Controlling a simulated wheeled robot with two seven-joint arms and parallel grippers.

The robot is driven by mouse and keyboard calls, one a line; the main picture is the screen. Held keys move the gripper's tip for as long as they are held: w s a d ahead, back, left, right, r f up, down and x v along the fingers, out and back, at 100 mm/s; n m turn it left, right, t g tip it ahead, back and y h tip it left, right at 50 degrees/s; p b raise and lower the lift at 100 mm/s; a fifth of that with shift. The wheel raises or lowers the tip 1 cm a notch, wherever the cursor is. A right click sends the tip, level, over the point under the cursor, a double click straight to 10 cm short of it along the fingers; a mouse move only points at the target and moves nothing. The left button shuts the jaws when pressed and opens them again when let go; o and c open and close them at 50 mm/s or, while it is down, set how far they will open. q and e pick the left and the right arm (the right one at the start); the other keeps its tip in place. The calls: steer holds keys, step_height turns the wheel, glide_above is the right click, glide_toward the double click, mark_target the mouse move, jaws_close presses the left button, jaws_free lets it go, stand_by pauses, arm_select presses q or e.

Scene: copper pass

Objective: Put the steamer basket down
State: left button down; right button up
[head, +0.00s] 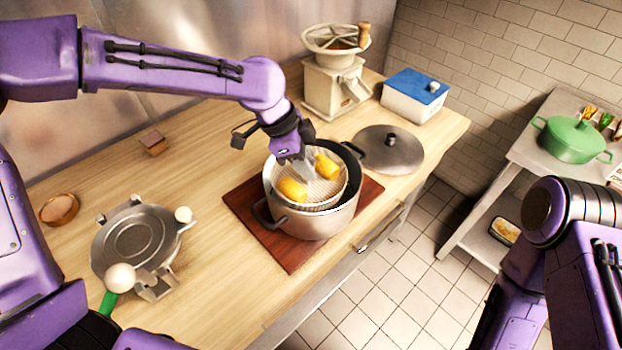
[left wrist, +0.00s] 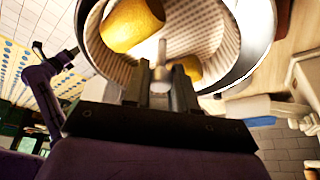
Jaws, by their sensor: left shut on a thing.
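The steamer basket (head: 322,192) is a round, light perforated bowl with two yellow corn pieces (head: 293,189) in it. It sits at the mouth of a grey metal pot (head: 312,224), slightly toward the pot's left side, with dark pot interior showing behind and to the right. I cannot tell whether it rests on the pot or hangs just above. My left gripper (head: 303,172) reaches down into the basket and is shut on its thin central post, which shows between the fingers in the left wrist view (left wrist: 162,72). My right gripper is out of view.
The pot stands on a reddish-brown board (head: 244,204). A lid (head: 389,150) lies right of it; a grinder (head: 334,80) and blue-lidded box (head: 414,95) stand behind. A metal appliance (head: 138,236) is at left. Counter between it and the board is clear.

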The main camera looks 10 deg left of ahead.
arm_select(q)
steer(key=f, duration=0.4)
steer(key=shift+w+a+f+p, duration=0.15)
steer(key=shift+w+f+p, duration=0.15)
steer(key=shift+f, duration=0.1)
steer(key=shift+s, duration=0.15)
steer(key=shift+f, duration=0.1)
steer(key=c, duration=0.9)
jaws_free()
steer(key=shift+f, duration=0.15)
steer(key=shift+r, duration=0.3)
steer(key=b+v, duration=0.1)
steer(key=v, duration=1.1)
